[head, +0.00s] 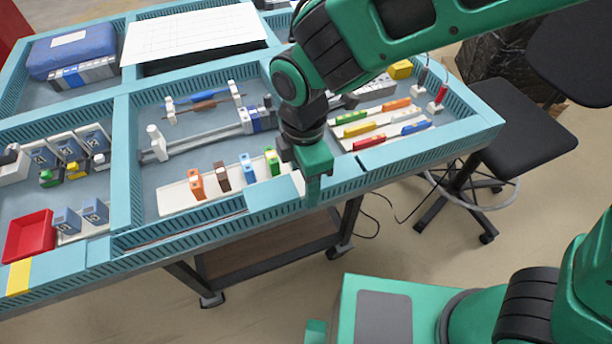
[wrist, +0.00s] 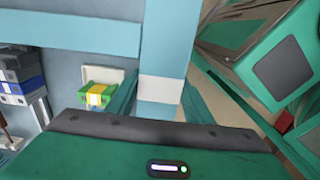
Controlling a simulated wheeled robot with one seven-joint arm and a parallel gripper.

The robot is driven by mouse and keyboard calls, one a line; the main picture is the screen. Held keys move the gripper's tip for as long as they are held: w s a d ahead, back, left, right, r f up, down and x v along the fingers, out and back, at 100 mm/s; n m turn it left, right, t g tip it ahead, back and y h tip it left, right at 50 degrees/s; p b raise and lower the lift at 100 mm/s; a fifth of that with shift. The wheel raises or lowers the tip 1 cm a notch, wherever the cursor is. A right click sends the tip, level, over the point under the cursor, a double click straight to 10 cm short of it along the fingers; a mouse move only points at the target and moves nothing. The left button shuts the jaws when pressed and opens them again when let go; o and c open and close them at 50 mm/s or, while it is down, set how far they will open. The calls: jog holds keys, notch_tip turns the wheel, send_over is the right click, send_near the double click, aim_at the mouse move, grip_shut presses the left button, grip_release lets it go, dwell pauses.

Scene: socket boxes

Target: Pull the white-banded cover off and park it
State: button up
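The white-banded cover is a teal piece on the front rim of the bench, with a white band (wrist: 160,90) across it in the wrist view. In the head view its teal part (head: 268,192) shows to the left of my gripper (head: 312,190), which hides some of it. My gripper points down over the rim. In the wrist view my gripper (wrist: 161,95) has one finger on each side of the white band, close against or nearly against it. I cannot tell whether the fingers press on the cover.
A green-and-yellow block (wrist: 97,97) stands just inside the rim. Several coloured blocks stand on a white strip (head: 180,199) behind it. A red tray (head: 28,236) and a yellow-banded rim piece (head: 18,278) are at the left. A black stool (head: 530,120) stands right of the bench.

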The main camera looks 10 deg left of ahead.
jog(key=c, duration=0.7)
jog(key=shift+r, duration=0.3)
jog(key=shift+r, duration=2.45)
